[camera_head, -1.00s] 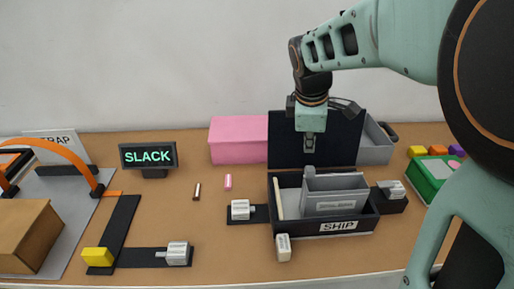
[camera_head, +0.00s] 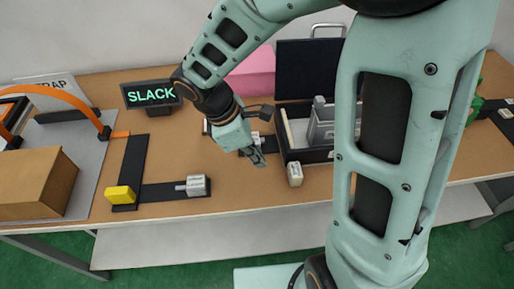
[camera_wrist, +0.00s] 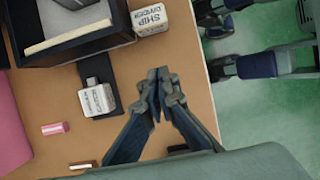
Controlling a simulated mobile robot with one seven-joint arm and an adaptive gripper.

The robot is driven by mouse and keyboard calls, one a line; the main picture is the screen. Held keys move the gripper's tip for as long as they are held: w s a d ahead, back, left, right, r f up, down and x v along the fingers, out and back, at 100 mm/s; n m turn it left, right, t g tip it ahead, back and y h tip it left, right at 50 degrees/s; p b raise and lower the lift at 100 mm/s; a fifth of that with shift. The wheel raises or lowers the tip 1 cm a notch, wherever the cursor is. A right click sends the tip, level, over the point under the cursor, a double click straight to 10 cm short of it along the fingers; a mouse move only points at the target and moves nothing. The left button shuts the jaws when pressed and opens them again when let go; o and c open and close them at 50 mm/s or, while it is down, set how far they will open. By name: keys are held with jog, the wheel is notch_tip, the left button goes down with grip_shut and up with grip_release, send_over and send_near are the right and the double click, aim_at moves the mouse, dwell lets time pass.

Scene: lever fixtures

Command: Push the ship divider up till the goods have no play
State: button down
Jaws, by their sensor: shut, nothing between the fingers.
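The white block labelled SHIP DIVIDER (camera_wrist: 150,18) stands at the front corner of the black ship box (camera_wrist: 100,42). In the head view the white block (camera_head: 295,174) is just right of my gripper (camera_head: 260,160). A cream divider panel (camera_wrist: 82,27) stands inside the box, with grey goods (camera_head: 320,125) to its right in the head view. I cannot tell whether they touch. My gripper (camera_wrist: 160,80) is shut and empty, above the table's front edge, apart from the block. My arm hides the box's right part and its front label.
A second white block (camera_wrist: 97,100) sits on a black track beside the box. A display (camera_head: 151,95) reads SLACK. A yellow block (camera_head: 120,195) and a white knob (camera_head: 197,185) sit on black rails at the left. A pink box (camera_head: 252,75) is behind.

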aim_at(289, 175)
jog(key=b+x, duration=0.1)
jog(key=x, duration=0.5)
jog(key=shift+f, duration=0.1)
jog(key=d, duration=0.3)
jog(key=shift+d, duration=0.55)
jog(key=shift+d, duration=0.1)
jog(key=shift+w+d+p, duration=0.1)
jog(key=shift+d+p, duration=0.2)
jog(key=d, duration=0.6)
jog(key=shift+w+d+p, duration=0.15)
jog(key=shift+d+p, duration=0.2)
jog(key=shift+p, duration=0.05)
jog(key=shift+a, duration=0.15)
